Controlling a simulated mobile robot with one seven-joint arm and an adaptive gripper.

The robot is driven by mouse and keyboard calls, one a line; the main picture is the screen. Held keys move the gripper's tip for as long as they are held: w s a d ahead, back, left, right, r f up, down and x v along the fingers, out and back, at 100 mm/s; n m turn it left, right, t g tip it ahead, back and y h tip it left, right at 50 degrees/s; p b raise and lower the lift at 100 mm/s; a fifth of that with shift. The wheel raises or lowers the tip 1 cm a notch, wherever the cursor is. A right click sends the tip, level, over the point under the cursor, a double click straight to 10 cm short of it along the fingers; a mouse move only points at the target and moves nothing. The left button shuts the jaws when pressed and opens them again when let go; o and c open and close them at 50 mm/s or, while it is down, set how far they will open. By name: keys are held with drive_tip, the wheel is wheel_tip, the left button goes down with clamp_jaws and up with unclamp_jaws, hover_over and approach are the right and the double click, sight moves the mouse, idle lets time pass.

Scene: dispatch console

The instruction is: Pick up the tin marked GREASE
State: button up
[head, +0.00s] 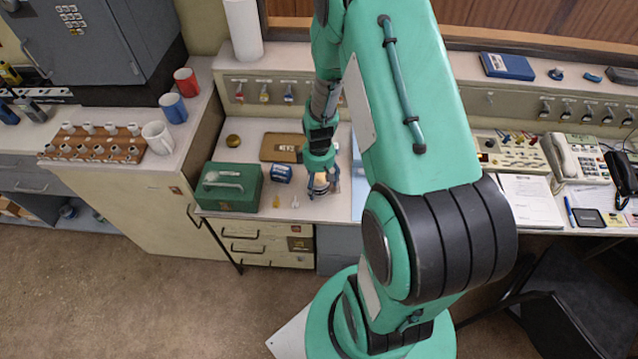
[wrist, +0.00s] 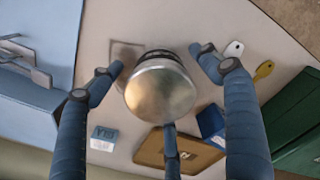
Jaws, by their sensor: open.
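A round tin with a shiny metal lid (wrist: 160,92) stands on the desk between the fingers of my gripper (wrist: 158,72) in the wrist view. Its side is mostly hidden under the lid and no lettering is readable, so I cannot tell whether it is marked GREASE. My gripper is open, with one finger on each side of the tin and a third below it in the picture. Gaps show beside the two side fingers. In the head view my gripper (head: 320,178) is low over the desk, around the tin, which is partly hidden by the fingers.
A dark blue box (head: 282,173) and a green cash box (head: 232,187) stand left of the tin. A brown clipboard (head: 282,147) lies behind. Two small tags, white (wrist: 233,50) and yellow (wrist: 264,70), lie near. A small pale-blue block (wrist: 103,138) sits close by.

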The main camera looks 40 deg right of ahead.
sight(320, 180)
drive_tip(key=c, duration=1.5)
drive_tip(key=shift+r, duration=0.15)
drive_tip(key=shift+r, duration=0.5)
drive_tip(key=r, duration=0.1)
drive_tip(key=r+p, duration=0.1)
drive_tip(key=shift+s+a+r, duration=0.2)
drive_tip(key=shift+s+r, duration=0.1)
drive_tip(key=shift+s, duration=0.1)
drive_tip(key=s+a, duration=0.2)
drive_tip(key=s, duration=0.2)
drive_tip(key=s+a+p, duration=0.1)
drive_tip(key=s+a, duration=0.1)
drive_tip(key=s, duration=0.3)
drive_tip(key=s+a+r+p, duration=0.1)
drive_tip(key=s+a, duration=0.1)
drive_tip(key=s, duration=0.2)
drive_tip(key=shift+s+a+r, duration=0.1)
drive_tip(key=shift+s+a, duration=0.2)
drive_tip(key=shift+a, duration=0.05)
